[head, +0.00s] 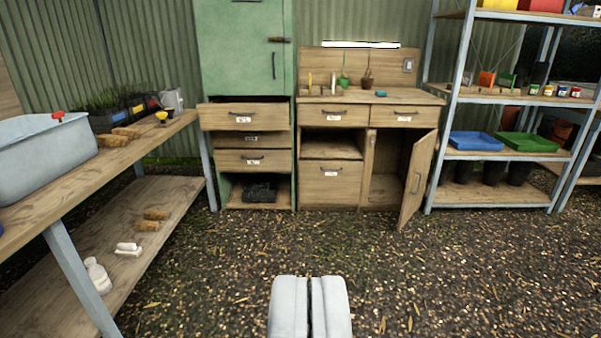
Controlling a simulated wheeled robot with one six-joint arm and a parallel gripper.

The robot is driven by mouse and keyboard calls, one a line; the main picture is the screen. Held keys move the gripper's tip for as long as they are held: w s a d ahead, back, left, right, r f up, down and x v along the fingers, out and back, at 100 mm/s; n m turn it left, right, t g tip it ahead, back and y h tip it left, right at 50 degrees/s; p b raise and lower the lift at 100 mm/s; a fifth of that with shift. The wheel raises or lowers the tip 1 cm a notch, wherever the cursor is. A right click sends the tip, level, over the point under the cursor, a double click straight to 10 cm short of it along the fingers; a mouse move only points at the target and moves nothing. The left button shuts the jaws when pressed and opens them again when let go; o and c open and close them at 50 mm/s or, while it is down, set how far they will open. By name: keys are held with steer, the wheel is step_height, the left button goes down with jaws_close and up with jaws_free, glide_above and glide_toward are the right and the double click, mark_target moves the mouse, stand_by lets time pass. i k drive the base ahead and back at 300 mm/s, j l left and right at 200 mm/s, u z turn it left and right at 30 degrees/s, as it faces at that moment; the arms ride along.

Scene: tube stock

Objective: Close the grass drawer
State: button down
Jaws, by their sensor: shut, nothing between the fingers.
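My gripper (310,282) is at the bottom centre, fingers shut together and empty, over the gravel and well short of the cabinets. A green cabinet (236,50) stands against the back wall with wooden drawers in its lower part. Its top drawer (213,117) sticks out. The drawer below it (278,139) is set further back, in shadow. A third drawer (228,161) sits under that and seems to stand out a little. The drawers have dark handles and small white labels. The labels are too small to read, so I cannot tell which is the grass drawer.
A wooden cabinet (331,197) stands right of the green one, its right door (419,180) swung open. A workbench (60,180) with a grey tub (42,145) runs along the left. A metal shelf unit (450,98) stands at right. The gravel floor (230,265) between is clear.

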mark_target(250, 110)
steer(key=i, duration=0.8)
steer(key=i+l+u, duration=0.15)
steer(key=i, duration=0.7)
steer(key=i+l+u, duration=0.45)
steer(key=i+l, duration=0.15)
steer(key=i, duration=0.15)
steer(key=i+l+u, duration=0.45)
steer(key=i+l, duration=0.15)
steer(key=l, duration=0.25)
steer(key=i+l, duration=0.1)
steer(key=l, duration=0.2)
steer(key=i+l+u, duration=0.15)
steer(key=l, duration=0.15)
